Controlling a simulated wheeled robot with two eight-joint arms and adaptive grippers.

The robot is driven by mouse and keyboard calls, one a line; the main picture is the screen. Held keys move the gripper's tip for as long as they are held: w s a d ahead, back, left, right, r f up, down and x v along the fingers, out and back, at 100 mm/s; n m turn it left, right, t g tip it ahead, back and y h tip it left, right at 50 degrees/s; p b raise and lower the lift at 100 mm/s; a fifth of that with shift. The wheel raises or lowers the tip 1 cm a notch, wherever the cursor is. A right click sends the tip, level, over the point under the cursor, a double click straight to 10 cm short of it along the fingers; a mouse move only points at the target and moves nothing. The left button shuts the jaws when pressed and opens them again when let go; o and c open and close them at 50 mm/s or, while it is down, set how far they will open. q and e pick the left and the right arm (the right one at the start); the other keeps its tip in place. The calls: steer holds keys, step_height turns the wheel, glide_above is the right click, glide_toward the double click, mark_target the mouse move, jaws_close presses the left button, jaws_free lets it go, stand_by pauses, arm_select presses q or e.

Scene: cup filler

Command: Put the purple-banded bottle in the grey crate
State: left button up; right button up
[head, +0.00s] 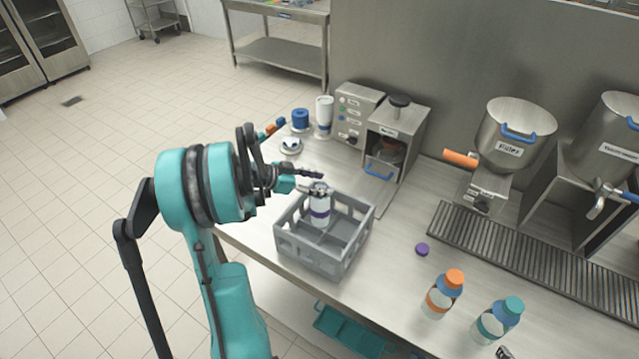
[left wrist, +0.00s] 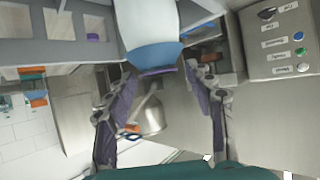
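The purple-banded bottle (head: 320,212) stands about upright inside the grey crate (head: 347,264), in its far left part. It is white with a purple band, and no cap shows on it. My left gripper (head: 318,182) is at the bottle's top. In the left wrist view the bottle (left wrist: 152,22) shows a blue shoulder and a purple neck. The left fingers (left wrist: 160,72) stand spread on both sides of the neck, with a small gap visible. A small grey piece at the head view's bottom edge, perhaps my right gripper (head: 504,352), is mostly cut off.
A purple cap (head: 422,249) lies on the counter right of the crate. An orange-capped bottle (head: 442,294) and a teal-capped bottle (head: 497,320) stand at the front right. Machines and a filler hopper (head: 508,140) line the back.

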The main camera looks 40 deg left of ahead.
arm_select(q)
steer(key=v, duration=1.2)
